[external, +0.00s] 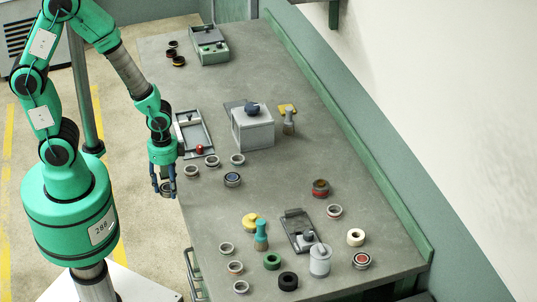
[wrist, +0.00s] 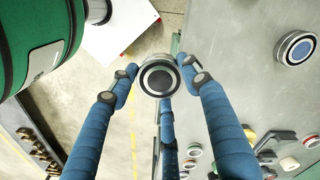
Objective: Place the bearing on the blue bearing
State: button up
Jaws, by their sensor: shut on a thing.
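The held bearing (wrist: 159,78), a silver ring with dark bands and a grey centre, sits between the fingertips of my gripper (wrist: 158,76) in the wrist view. My blue fingers are shut on it. In the external view my gripper (external: 163,186) points down at the table's left edge, and its fingers largely hide the bearing. The blue bearing (external: 232,180), a silver ring with a blue centre, lies flat on the table to the right of my gripper. It also shows at the upper right of the wrist view (wrist: 296,48), apart from the held bearing.
A grey box (external: 253,128) and a shallow tray (external: 193,134) stand farther up the table (external: 205,215). More rings, a teal-topped tool (external: 261,236) and a grey cylinder (external: 320,260) are nearer the front.

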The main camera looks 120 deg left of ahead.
jog(key=w+a+r+p, duration=0.1)
jog(key=a+r, duration=0.1)
jog(key=a, duration=0.7)
jog(key=shift+w+a+m+p, duration=0.15)
jog(key=shift+a+m+p, duration=0.15)
jog(key=shift+p, duration=0.05)
jog(key=b, duration=0.1)
send_over(233, 177)
jog(key=shift+a+f, duration=0.15)
jog(key=shift+f, duration=0.5)
jog(key=shift+f, duration=0.1)
jog(key=shift+f+b, duration=0.3)
jog(key=shift+f, duration=1.35)
jog(key=shift+f, duration=0.2)
jog(key=o, duration=1.4)
